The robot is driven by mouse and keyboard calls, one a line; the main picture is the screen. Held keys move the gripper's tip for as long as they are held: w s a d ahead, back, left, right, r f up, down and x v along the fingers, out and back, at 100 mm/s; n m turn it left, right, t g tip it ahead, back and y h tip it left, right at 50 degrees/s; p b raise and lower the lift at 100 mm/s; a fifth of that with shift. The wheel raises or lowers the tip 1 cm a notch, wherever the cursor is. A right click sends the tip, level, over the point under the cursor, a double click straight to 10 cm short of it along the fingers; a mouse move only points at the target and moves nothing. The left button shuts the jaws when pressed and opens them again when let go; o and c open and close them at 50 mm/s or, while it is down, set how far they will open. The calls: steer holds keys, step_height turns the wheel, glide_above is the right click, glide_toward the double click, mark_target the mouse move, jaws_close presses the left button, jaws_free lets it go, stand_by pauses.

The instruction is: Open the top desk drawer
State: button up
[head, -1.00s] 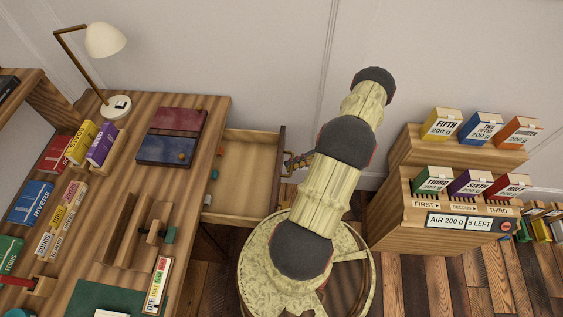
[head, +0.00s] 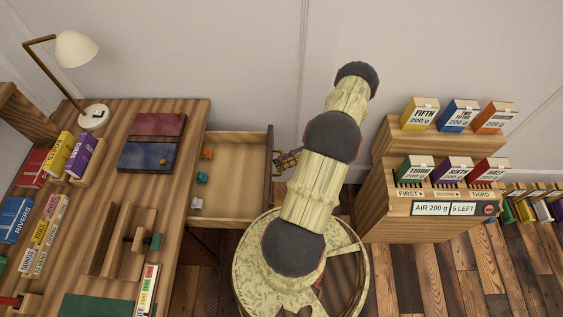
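The desk (head: 188,240) stands at the left in the head view. Its top drawer (head: 235,180) is pulled well out from the desk's right side, showing a pale wooden interior. Inside, near the desk edge, lie a small orange item (head: 206,153), a teal item (head: 202,177) and a whitish item (head: 196,203). My gripper (head: 284,161) is at the outer face of the drawer front (head: 269,165). It is small and partly hidden behind my arm, and the handle cannot be made out, so its grip is unclear.
The desk top holds a lamp (head: 76,48), red and blue folders (head: 150,150), several books and a wooden rack (head: 125,240). A wooden stand with labelled boxes (head: 430,200) is right of my arm. Plank floor (head: 440,275) is clear in front of it.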

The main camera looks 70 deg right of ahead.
steer(key=shift+o, duration=0.2)
steer(key=v, duration=1.2)
